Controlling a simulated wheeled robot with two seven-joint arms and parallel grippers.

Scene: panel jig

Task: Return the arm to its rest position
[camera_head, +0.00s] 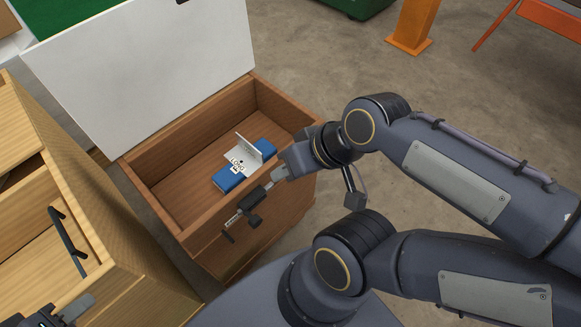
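My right gripper (262,196) is at the front wall of the open wooden drawer (194,243), beside its dark handle. Its arm comes in from the right. The fingers are small and overlap the handle, so I cannot tell whether they are open or shut on it. My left gripper (66,310) shows only in part at the bottom left corner, in front of the pale wooden cabinet. Its finger opening is cut off by the frame. A blue block (229,181) with a white label card (249,150) lies inside the drawer.
A large white panel (145,70) stands behind the drawer. The pale cabinet (130,250) with a black handle (66,240) is at the left. An orange post (413,22) and a green object (357,6) are at the back. Grey floor (320,55) between is clear.

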